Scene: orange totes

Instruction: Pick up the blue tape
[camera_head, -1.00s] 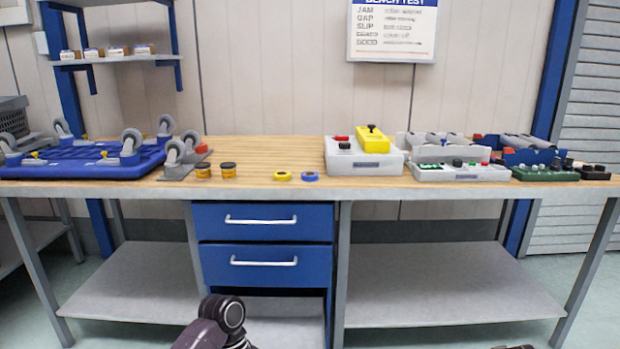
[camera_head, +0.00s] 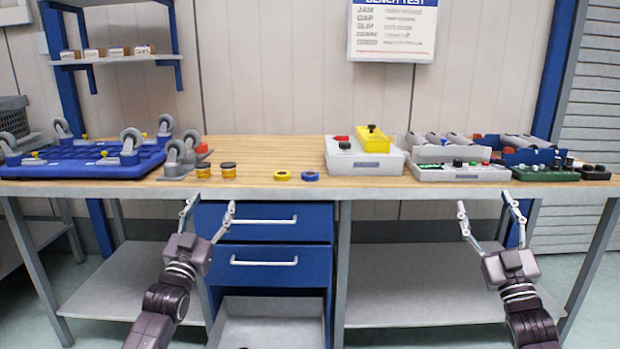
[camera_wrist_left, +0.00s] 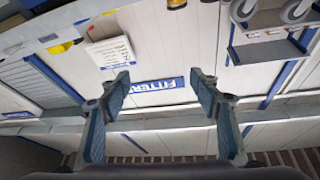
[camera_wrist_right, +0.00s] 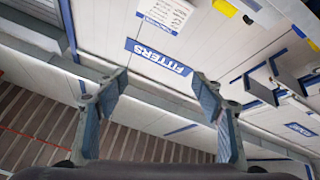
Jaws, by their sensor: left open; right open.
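The blue tape (camera_head: 310,176) is a small roll lying flat on the wooden bench near its front edge, in the head view. A yellow tape roll (camera_head: 282,176) lies just to its left, apart from it. My left gripper (camera_head: 210,205) is open and empty, in front of the bench, below and left of the tapes. Its open fingers also show in the left wrist view (camera_wrist_left: 158,85). My right gripper (camera_head: 483,205) is open and empty, in front of the bench's right part. Its fingers also show in the right wrist view (camera_wrist_right: 160,85).
A blue tray with casters (camera_head: 80,163) fills the bench's left end. Blue drawers (camera_head: 263,258) sit under the bench.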

